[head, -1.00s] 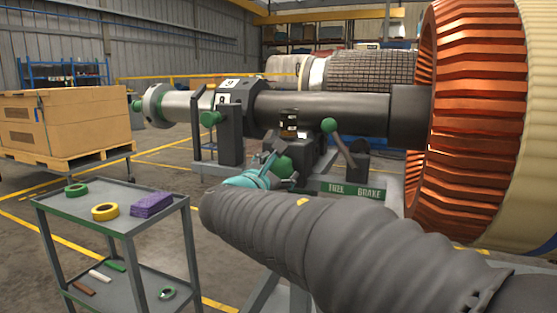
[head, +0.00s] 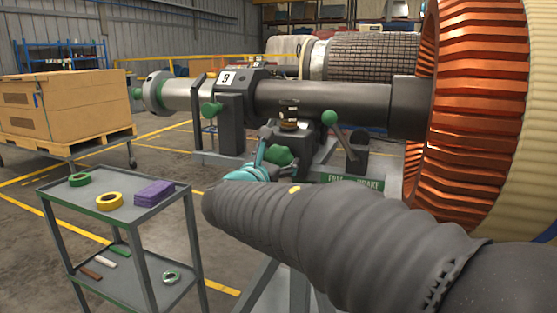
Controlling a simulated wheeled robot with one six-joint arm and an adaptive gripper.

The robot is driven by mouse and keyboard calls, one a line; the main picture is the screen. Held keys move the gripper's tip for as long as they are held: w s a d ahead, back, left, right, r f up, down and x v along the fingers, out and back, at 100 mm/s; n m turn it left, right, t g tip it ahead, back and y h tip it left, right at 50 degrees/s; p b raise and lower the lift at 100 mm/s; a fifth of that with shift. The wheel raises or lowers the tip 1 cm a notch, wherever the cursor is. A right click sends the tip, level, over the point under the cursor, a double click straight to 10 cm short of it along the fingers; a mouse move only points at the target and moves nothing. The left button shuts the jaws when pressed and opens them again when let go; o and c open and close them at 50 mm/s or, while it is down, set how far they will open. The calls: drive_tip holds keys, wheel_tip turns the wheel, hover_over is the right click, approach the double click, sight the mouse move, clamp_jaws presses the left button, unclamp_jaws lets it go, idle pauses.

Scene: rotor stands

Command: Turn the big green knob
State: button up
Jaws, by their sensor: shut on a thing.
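The big green knob (head: 280,156) sits on the near side of the dark stand block under the shaft. Its right part shows. Its left part is hidden by my gripper (head: 268,156), whose teal fingers come at it from the left and are shut on it. My grey sleeved arm reaches in from the lower right and covers the area below the knob.
A green-balled lever (head: 329,118) stands just right of the knob, above a partly covered FREE/BRAKE plate (head: 355,182). A smaller green knob (head: 211,109) is left on the stand. The copper rotor (head: 466,110) fills the right. A grey cart (head: 130,215) stands front left.

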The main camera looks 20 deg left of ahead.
drive_tip(key=o, duration=1.2)
drive_tip(key=s, duration=0.8)
drive_tip(key=s+a, duration=0.1)
drive_tip(key=s, duration=0.3)
